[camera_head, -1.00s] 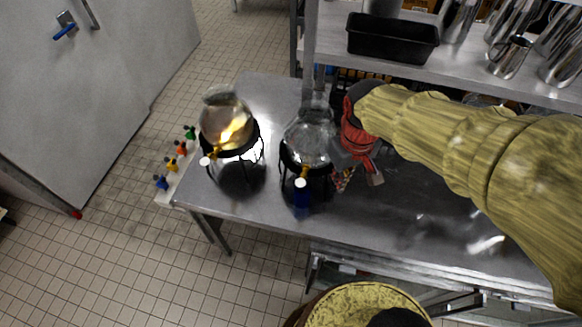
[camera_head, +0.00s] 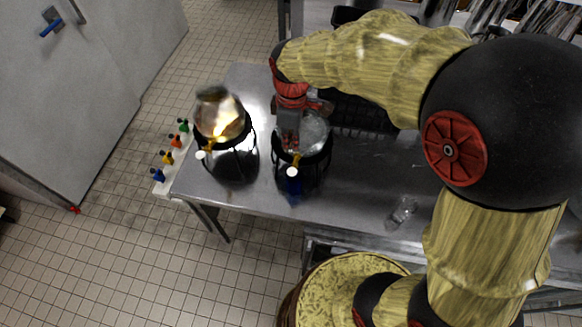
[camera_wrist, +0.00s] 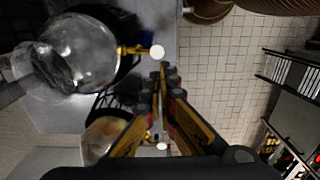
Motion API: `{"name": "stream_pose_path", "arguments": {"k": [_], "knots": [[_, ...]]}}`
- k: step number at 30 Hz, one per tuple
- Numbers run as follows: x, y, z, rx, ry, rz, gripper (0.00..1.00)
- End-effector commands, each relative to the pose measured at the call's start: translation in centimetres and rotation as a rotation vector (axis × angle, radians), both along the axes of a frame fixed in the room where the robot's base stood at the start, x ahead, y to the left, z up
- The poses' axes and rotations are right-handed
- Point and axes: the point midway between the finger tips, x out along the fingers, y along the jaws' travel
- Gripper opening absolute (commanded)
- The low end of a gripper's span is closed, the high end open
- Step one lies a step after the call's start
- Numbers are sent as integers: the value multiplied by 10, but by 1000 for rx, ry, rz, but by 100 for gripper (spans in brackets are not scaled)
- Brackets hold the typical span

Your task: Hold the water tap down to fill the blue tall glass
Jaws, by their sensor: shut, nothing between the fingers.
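The water dispenser, a clear round vessel (camera_head: 313,132) on a black stand, is on the steel counter; it also shows in the wrist view (camera_wrist: 85,50). Its yellow tap (camera_wrist: 135,50) ends in a white knob (camera_wrist: 157,51). The blue tall glass (camera_head: 293,186) stands below the tap and is mostly hidden by it; its fill cannot be told. My gripper (camera_head: 291,145) is shut and empty, just above and behind the tap in the head view. In the wrist view, my fingertips (camera_wrist: 166,70) are close to the white knob; contact cannot be told.
A second dispenser with amber liquid (camera_head: 220,117) stands to the left, its own white-knobbed tap (camera_head: 200,155) facing forward. Coloured small taps (camera_head: 168,157) line a white strip at the counter's left end. A clear glass (camera_head: 402,211) is near the front edge.

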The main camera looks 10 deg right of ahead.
Motion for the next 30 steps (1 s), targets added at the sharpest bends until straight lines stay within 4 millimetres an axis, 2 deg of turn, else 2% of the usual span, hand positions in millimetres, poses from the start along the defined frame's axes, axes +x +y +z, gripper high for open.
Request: {"name": "stream_pose_path", "arguments": {"k": [5,8,24,30], "knots": [[0,0,-2,-1,1,-1,0],[0,0,-10,-1,1,-1,0],[0,-1,-108,-1,4,-2,0],[1,0,-131,-1,1,-2,0]]}}
